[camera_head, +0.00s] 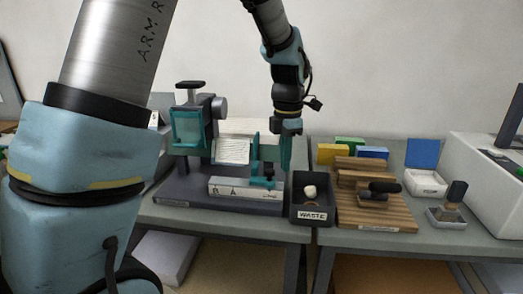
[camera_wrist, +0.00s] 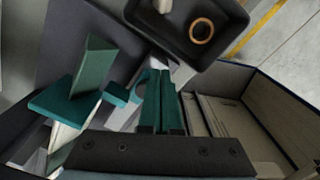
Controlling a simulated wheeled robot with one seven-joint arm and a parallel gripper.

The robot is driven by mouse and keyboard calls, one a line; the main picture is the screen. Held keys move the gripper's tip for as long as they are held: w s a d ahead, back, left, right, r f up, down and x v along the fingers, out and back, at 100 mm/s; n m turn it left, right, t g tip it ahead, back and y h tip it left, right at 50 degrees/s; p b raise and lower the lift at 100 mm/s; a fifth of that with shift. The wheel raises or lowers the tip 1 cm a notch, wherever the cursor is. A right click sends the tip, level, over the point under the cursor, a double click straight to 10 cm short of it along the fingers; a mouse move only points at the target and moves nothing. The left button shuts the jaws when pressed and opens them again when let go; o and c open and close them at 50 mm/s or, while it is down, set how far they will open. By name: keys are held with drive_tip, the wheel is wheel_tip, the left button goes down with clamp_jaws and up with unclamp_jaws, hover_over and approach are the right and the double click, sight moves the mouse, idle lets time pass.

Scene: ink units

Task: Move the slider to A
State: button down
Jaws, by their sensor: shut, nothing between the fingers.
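The slider (camera_head: 264,184) is a small teal piece at the right end of a pale bar (camera_head: 232,188) on the front of a dark machine base. The bar's face carries small marks, one at the left looking like an A; the others are too small to read. In the wrist view a teal piece with an upright fin (camera_wrist: 93,66), likely the slider, is left of my fingers. My gripper (camera_head: 286,165) points down just right of the slider, near the waste bin. Its teal fingers (camera_wrist: 162,100) are together and empty, apart from the finned piece in the wrist view.
A dark waste bin (camera_head: 312,214) stands close to the right of my gripper; it also shows in the wrist view (camera_wrist: 176,44). A wooden stepped rack (camera_head: 352,205) is farther right. A teal-framed press part (camera_head: 188,128) rises at the machine's left.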

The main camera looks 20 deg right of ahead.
drive_tip(key=shift+f+b, duration=0.75)
drive_tip(key=shift+f, duration=1)
drive_tip(key=shift+w+a, duration=0.1)
